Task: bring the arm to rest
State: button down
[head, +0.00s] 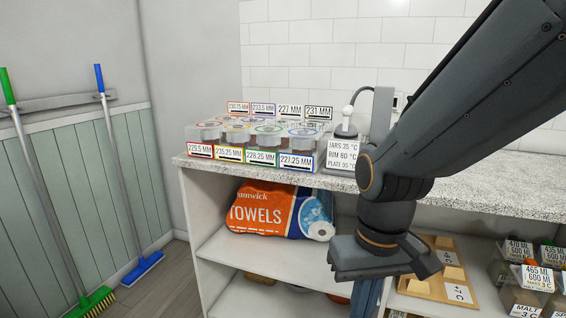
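My arm (475,95) comes in from the upper right and bends down in front of the counter. My gripper (385,262) hangs at its end, in front of the open shelves below the counter top. I see its dark grey body from above and behind.
Labelled clear jars (262,147) stand on the speckled counter (480,194), beside a white sign (343,155). A towel pack (265,210), a wooden board (450,278) and labelled containers (530,280) sit below. Two brooms (128,190) lean at left.

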jog(key=d+r+m+p, duration=0.1)
jog(key=d+r+p, duration=0.4)
jog(key=p, duration=0.5)
jog(key=shift+s+d+r+m, duration=0.15)
jog(key=shift+d+r+m, duration=0.2)
jog(key=shift+d, duration=0.4)
